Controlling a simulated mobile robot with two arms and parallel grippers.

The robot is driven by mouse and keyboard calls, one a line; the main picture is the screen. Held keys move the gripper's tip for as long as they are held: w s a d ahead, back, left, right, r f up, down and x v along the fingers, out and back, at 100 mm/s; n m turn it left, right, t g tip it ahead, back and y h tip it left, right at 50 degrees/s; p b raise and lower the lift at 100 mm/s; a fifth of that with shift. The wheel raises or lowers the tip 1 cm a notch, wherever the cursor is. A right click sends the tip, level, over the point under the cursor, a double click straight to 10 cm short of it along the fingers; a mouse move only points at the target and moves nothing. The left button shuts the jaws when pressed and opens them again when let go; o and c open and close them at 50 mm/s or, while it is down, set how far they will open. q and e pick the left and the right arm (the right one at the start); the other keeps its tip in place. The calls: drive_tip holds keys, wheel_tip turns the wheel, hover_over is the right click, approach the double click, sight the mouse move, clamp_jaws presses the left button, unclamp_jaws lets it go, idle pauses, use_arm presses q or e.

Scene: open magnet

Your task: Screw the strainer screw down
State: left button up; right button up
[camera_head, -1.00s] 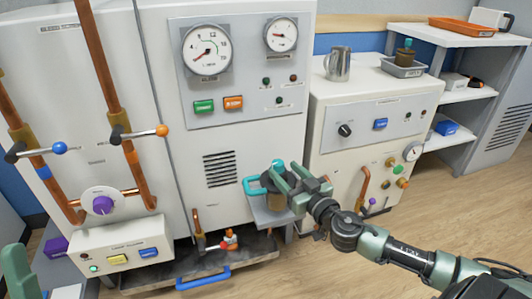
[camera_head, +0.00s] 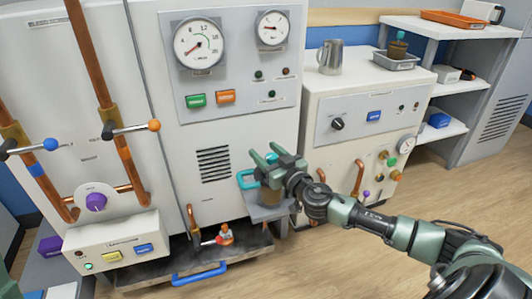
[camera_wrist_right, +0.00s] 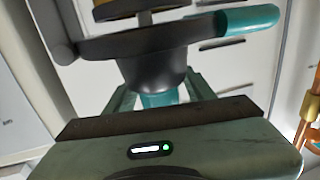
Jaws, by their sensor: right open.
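The strainer (camera_head: 270,195) is a brownish-dark pot with a teal handle (camera_head: 246,180), standing on a small grey ledge at the front of the large white machine. In the right wrist view its dark body (camera_wrist_right: 155,65) tapers to a teal knob (camera_wrist_right: 158,98), apparently the strainer screw, with the teal handle (camera_wrist_right: 248,20) at one side. My right gripper (camera_head: 264,156) is open at the strainer's top. Its fingers lie on either side of the teal knob; contact cannot be told. A green sliver at the left edge of the head view is too little to show my left gripper.
Copper pipes with a blue-knobbed lever (camera_head: 50,145) and an orange-knobbed lever (camera_head: 154,125) are at left. A low tray with a blue handle (camera_head: 200,275) lies below. A similar teal-topped pot (camera_head: 397,47) stands in a grey tray on the right cabinet. The floor at right is clear.

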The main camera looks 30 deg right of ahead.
clamp_jaws()
